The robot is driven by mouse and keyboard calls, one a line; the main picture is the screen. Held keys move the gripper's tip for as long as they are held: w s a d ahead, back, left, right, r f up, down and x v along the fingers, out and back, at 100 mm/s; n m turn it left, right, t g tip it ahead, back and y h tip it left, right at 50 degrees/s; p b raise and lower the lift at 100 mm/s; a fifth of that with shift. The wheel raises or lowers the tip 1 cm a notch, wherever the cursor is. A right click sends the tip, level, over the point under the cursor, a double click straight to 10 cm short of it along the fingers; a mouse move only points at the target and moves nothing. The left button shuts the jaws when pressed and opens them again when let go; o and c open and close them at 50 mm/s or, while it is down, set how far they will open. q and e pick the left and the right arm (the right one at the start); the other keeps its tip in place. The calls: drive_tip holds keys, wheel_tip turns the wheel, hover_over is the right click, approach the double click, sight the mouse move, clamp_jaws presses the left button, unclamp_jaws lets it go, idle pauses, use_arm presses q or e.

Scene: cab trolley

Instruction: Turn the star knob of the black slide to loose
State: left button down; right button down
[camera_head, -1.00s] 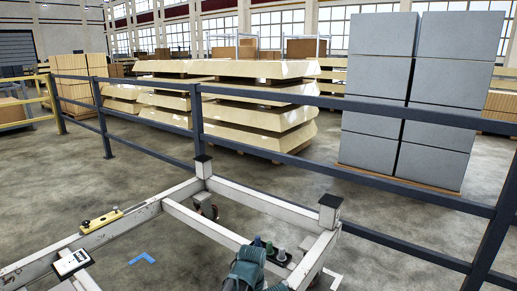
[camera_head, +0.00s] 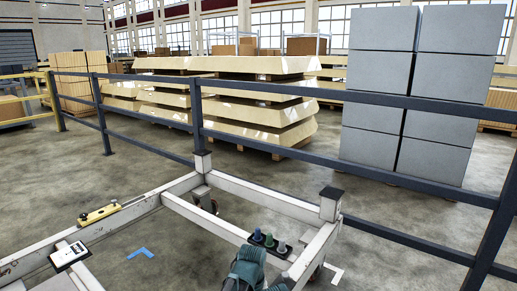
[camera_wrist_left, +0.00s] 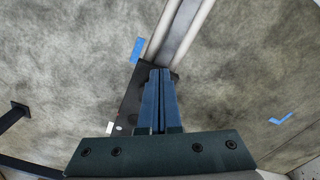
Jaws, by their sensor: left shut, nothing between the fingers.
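The white trolley frame (camera_head: 215,222) fills the lower head view. A teal part of my arm shows at the bottom of the head view. My right gripper is not in view.
A yellow slide (camera_head: 98,214) and a white-and-black device (camera_head: 69,255) sit on the left beams. A dark railing (camera_head: 350,100) runs behind the trolley. Grey blocks (camera_head: 380,85) and cream stacks (camera_head: 260,105) stand beyond it. Blue tape (camera_head: 141,252) marks the floor.

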use_arm(q)
drive_tip(key=shift+w+d, duration=0.1)
drive_tip(key=shift+w, duration=0.1)
idle(0.3)
drive_tip(key=shift+s+d, duration=0.2)
drive_tip(key=shift+d, duration=0.8)
drive_tip(key=shift+w+d, duration=0.1)
drive_tip(key=shift+d, duration=0.15)
idle(0.4)
drive_tip(key=shift+s+d, duration=0.15)
drive_tip(key=shift+s, duration=0.25)
drive_tip(key=shift+r, duration=0.1)
